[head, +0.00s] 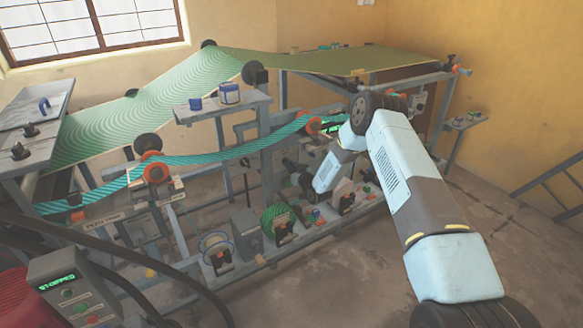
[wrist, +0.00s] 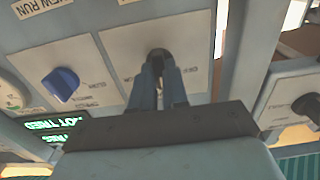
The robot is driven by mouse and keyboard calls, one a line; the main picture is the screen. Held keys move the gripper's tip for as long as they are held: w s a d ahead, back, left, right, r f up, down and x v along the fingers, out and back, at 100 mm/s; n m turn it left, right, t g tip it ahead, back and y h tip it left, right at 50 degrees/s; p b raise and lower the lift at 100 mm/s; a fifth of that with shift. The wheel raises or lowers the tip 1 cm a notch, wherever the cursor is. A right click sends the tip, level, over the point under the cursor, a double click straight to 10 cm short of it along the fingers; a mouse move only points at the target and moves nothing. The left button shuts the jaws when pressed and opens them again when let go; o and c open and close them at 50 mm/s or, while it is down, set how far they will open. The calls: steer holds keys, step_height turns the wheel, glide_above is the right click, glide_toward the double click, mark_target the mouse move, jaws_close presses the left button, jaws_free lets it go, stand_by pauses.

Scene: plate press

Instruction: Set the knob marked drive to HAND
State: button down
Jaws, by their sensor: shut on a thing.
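In the wrist view my gripper (wrist: 162,65) reaches up to a pale label plate (wrist: 198,72) and is shut on a dark knob (wrist: 158,53) there. The fingers cover most of this knob. The lettering on its plate is too blurred to read, so I cannot tell its name or setting. A blue knob (wrist: 62,84) sits on a plate to the left, apart from my gripper. In the head view my arm bends down towards the middle of the machine, and the gripper's tips cannot be made out.
A green lit display (wrist: 58,135) is below the blue knob. Another dark knob (wrist: 308,104) is at the right. In the head view, a control box (head: 75,290) reading STOPPED stands at lower left. A teal striped band (head: 225,157) crosses the machine.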

steer(key=shift+r, duration=0.1)
steer(key=c, duration=1.1)
jaws_free()
steer(key=shift+c, duration=0.2)
steer(key=v, duration=1.3)
steer(key=shift+s+d, duration=0.25)
